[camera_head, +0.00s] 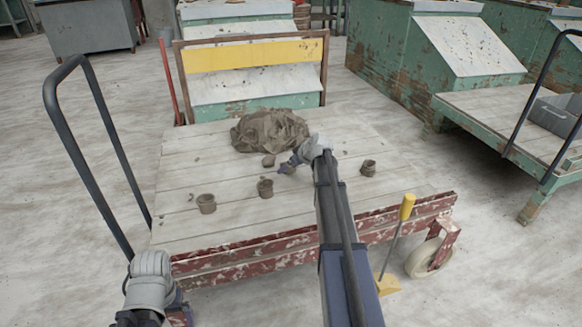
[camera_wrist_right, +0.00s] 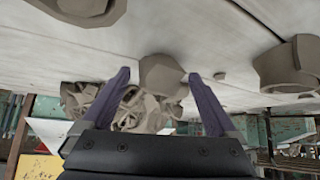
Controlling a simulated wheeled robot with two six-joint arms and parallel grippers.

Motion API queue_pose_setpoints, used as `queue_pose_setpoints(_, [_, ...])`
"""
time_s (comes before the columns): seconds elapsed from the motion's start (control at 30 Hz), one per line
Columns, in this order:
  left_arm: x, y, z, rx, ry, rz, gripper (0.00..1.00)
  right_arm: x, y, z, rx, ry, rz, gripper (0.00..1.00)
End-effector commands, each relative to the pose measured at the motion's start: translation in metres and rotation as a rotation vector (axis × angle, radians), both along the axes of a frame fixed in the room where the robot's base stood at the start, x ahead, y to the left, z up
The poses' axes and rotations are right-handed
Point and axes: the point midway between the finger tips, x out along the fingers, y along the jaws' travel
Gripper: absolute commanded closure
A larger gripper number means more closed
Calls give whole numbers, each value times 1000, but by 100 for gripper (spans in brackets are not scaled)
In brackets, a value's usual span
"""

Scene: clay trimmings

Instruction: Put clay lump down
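A small grey-brown clay lump (camera_head: 268,160) rests on the cart's planks (camera_head: 230,235), in front of a large heap of clay trimmings (camera_head: 268,130). In the right wrist view, a clay lump (camera_wrist_right: 162,75) sits at the planks between the purple fingertips. My right gripper (camera_head: 286,164) is low over the cart. Its fingers (camera_wrist_right: 160,78) are apart, with slight gaps beside the lump, so it looks unheld. My left gripper (camera_head: 180,308) is at the lower left, off the cart's front edge; its fingers are mostly hidden.
A yellow-handled tool (camera_head: 406,208) stands at the cart's front right. A dark handle bar (camera_head: 60,110) rises at left.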

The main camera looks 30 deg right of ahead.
Motion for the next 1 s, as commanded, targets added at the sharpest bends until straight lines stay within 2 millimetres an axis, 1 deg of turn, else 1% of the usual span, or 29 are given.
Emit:
queue_pose_setpoints(0.27, [0, 0, 0, 0, 0, 0, 0, 0, 0, 0, 0, 0, 0, 0])
queue_pose_setpoints(0.47, [0, 0, 7, 0, 0, 0, 0, -3, 0, 7, 0, 0, 0, 0])
queue_pose_setpoints(0.67, [0, 0, 26, 0, 0, 0, 0, -17, -1, 26, -1, 0, -1, 0])
queue_pose_setpoints(1.0, [-1, 0, 75, 1, 4, 0, 0, -59, -7, 75, 1, 0, -2, 0])
